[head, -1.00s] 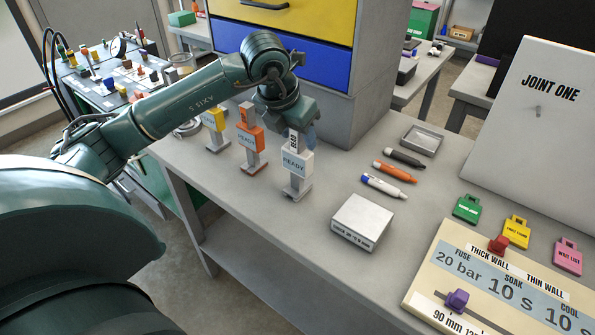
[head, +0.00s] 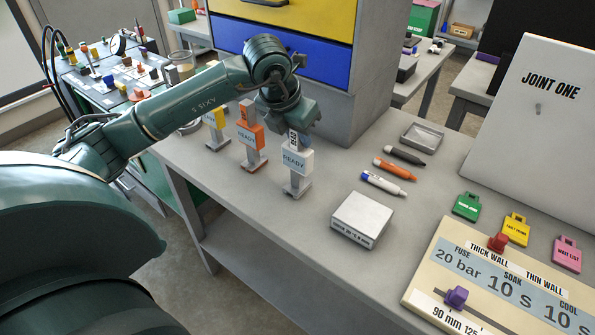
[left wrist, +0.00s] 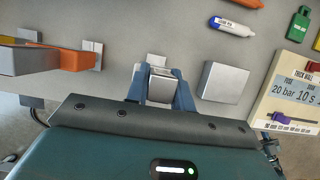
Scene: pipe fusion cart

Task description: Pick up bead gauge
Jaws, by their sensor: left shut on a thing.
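The bead gauge (head: 293,139) is a narrow pale piece with a "BEAD" label. It stands upright in a white holder marked READY (head: 295,161) on the grey bench. My left gripper (head: 302,137) reaches down over it from behind and is shut on its upper part. In the left wrist view, the blue fingers of the left gripper (left wrist: 160,90) lie on either side of the pale gauge (left wrist: 158,72). The gauge's lower end is hidden by the holder. My right gripper is not in view.
An orange READY holder (head: 250,140) and a yellow-topped one (head: 215,130) stand close to the left. A white box (head: 362,218), several markers (head: 395,169) and a grey tray (head: 422,139) lie to the right. The blue-drawer cabinet (head: 290,58) rises behind.

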